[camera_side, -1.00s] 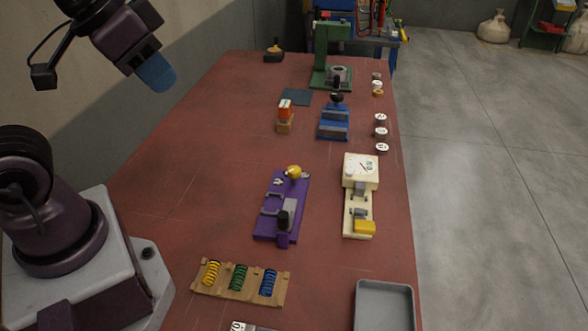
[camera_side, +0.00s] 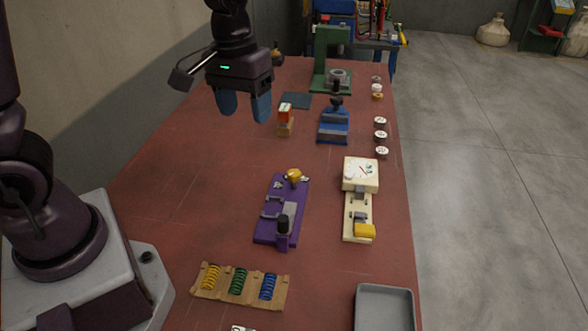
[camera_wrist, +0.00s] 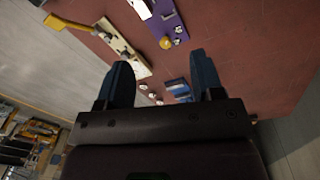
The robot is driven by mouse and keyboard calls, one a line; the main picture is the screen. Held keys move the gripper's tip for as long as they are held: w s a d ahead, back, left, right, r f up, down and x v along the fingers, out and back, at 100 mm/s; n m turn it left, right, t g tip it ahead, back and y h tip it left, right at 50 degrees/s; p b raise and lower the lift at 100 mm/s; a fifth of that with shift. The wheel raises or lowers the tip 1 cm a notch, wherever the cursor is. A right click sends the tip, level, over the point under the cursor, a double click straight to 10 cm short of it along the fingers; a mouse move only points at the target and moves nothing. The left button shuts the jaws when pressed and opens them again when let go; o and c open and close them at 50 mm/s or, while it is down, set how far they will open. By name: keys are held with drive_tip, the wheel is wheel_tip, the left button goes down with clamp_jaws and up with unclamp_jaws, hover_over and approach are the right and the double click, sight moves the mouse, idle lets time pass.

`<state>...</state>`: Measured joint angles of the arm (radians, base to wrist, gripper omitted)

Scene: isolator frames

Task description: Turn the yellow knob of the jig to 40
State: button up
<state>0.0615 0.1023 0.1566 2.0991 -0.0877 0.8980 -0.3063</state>
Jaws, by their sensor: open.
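The purple jig (camera_side: 266,232) lies on the red table, near the middle of the side view. Its yellow knob (camera_side: 293,176) is at its far end, and a black knob (camera_side: 284,222) stands at its near end. The scale and the knob's reading are too small to make out. My gripper (camera_side: 245,106) points down, open and empty, high above the table and apart from the jig, to its upper left in the side view. In the wrist view the purple jig (camera_wrist: 163,16) is at the top edge, beyond the two blue fingers (camera_wrist: 162,78).
A cream gauge device (camera_side: 350,205) with a yellow block stands right of the jig. A blue vise (camera_side: 333,128), a wooden block with a red-orange top (camera_side: 285,115) and a green press (camera_side: 322,60) stand farther back. A spring rack (camera_side: 240,290) and grey tray (camera_side: 384,290) are nearer.

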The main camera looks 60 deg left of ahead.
sight(294, 172)
drive_tip(key=w+a+f+n, duration=0.4)
drive_tip(key=w+f+n, duration=0.6)
drive_tip(key=w+n, duration=0.25)
drive_tip(key=shift+g+y, duration=0.3)
drive_tip(key=f, duration=1.2)
drive_tip(key=shift+d, duration=0.2)
drive_tip(key=shift+c, duration=0.2)
drive_tip(key=shift+r, duration=0.1)
drive_tip(key=c, duration=0.9)
